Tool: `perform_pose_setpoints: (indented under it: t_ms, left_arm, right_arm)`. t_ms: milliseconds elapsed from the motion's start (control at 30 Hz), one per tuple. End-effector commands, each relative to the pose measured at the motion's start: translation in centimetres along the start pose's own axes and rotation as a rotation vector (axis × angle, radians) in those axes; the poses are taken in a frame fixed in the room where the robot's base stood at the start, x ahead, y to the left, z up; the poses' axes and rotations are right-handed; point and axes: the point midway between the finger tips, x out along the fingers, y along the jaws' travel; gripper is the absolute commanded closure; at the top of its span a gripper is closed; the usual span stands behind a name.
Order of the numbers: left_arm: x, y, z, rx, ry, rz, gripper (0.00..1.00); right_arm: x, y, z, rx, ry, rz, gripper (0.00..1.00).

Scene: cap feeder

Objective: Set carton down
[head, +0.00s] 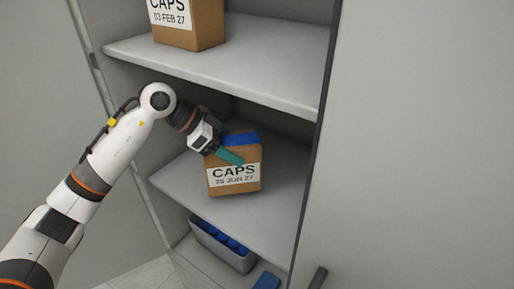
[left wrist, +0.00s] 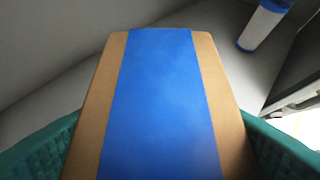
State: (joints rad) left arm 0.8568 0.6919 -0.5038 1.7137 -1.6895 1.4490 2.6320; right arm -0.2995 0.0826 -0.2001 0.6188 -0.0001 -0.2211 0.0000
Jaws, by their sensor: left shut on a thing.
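A brown carton (head: 233,173) with a white label reading "CAPS 25 JUN 27" and a blue band on top is at the middle shelf (head: 185,178) of the cabinet. My left gripper (head: 229,154) is shut on this carton from above, with a teal finger across its front. In the left wrist view the carton's top with its wide blue band (left wrist: 165,95) fills the middle, between the two teal fingers. The carton looks roughly upright; I cannot tell whether its base touches the shelf. My right gripper is not in view.
Another CAPS carton (head: 206,25), dated 03 FEB 27, stands on the upper shelf (head: 220,72). Below is a grey bin (head: 212,243) with several blue items and a blue object (head: 267,281) beside it. A blue-and-white cylinder (left wrist: 262,25) shows in the left wrist view.

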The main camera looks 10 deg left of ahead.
Motion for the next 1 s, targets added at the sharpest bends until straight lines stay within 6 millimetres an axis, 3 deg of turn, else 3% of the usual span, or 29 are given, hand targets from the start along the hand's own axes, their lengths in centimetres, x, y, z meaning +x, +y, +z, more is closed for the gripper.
perform_pose_setpoints:
  t_ms: [33, 100, 333, 700, 1000]
  left_arm:
    - [0.6, 0.0, 1.5, 0.002, -0.006, -0.003, 0.82]
    - [1.8, -0.1, 2.6, 0.001, -0.005, -0.002, 0.82]
    - [3.9, 0.1, 4.3, 0.0, -0.003, 0.001, 0.82]
    - [6.5, 0.1, 1.8, -0.003, -0.001, 0.002, 0.82]
    - [6.7, 0.1, 1.5, -0.001, -0.001, 0.002, 0.82]
  right_arm:
    - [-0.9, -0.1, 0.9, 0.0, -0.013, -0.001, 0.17]
    - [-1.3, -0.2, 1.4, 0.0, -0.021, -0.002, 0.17]
    - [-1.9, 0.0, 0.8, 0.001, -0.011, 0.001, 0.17]
    - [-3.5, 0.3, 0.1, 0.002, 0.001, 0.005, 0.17]
    - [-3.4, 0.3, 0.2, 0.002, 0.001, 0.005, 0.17]
